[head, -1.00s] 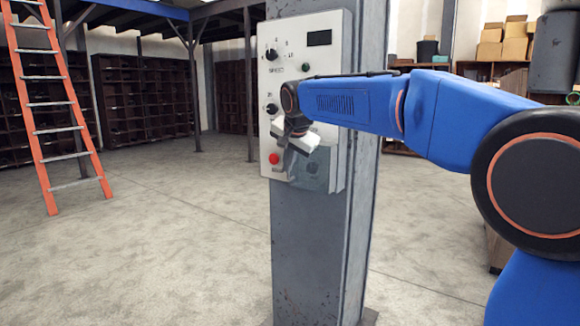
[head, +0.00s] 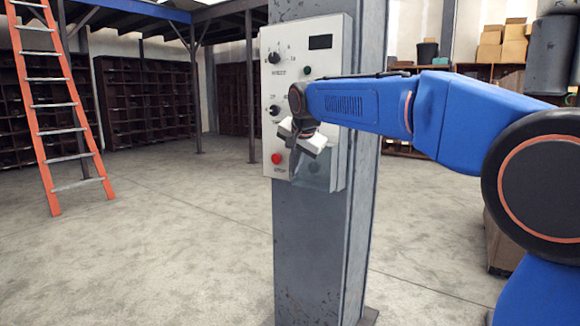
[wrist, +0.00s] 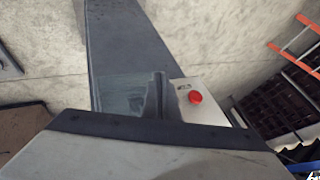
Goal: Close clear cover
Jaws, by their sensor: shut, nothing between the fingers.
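The clear cover (head: 316,174) is a see-through pane at the lower right of the grey control panel (head: 302,78). It stands open, right of the red button (head: 276,159), which is uncovered. My gripper (head: 293,172) is shut and empty, pointing down between the button and the cover. In the wrist view the clear cover (wrist: 126,95) shows as a hazy patch left of my dark fingers (wrist: 160,97), and the red button (wrist: 195,97) is to their right. I cannot tell whether the fingers touch the cover. My wrist hides part of the panel.
The panel is mounted on a grey steel column (head: 312,250). Dials (head: 273,110) sit above the button. An orange ladder (head: 55,110) stands far left. Shelves (head: 145,100) line the back. The floor (head: 160,250) left of the column is clear.

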